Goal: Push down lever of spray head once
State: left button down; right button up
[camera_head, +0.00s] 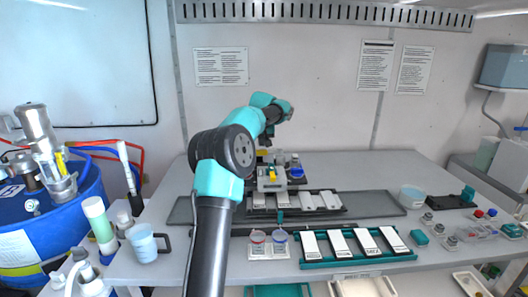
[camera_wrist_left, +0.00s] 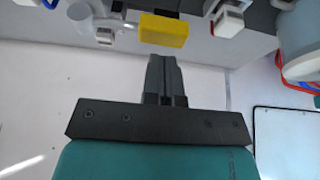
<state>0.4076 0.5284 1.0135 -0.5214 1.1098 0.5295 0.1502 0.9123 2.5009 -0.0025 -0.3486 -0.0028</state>
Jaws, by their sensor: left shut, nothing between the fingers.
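A small grey-white device with a yellow part (camera_head: 271,175), which looks like the spray head, stands at the middle back of the table in the head view. Its lever is too small to make out there. In the left wrist view a yellow block (camera_wrist_left: 165,30) on a pale fitting shows just beyond my fingertips. My left gripper (camera_wrist_left: 163,60) is shut and empty, its fingers together close to the yellow block; whether they touch cannot be told. In the head view my left arm reaches over the table and ends above the device. My right gripper is not in view.
A blue-lidded cup (camera_head: 296,170) stands right of the device. White blocks (camera_head: 308,201) lie in a dark rack in front. A teal tray (camera_head: 355,258) of white cards and two small cups (camera_head: 268,243) are nearer. A blue barrel (camera_head: 50,225) stands left.

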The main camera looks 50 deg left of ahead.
aim_at(262, 151)
pick_arm(q)
jog(key=shift+f, duration=0.25)
dwell(0.3)
jog(key=shift+f, duration=1.9)
jog(key=shift+r, duration=4.05)
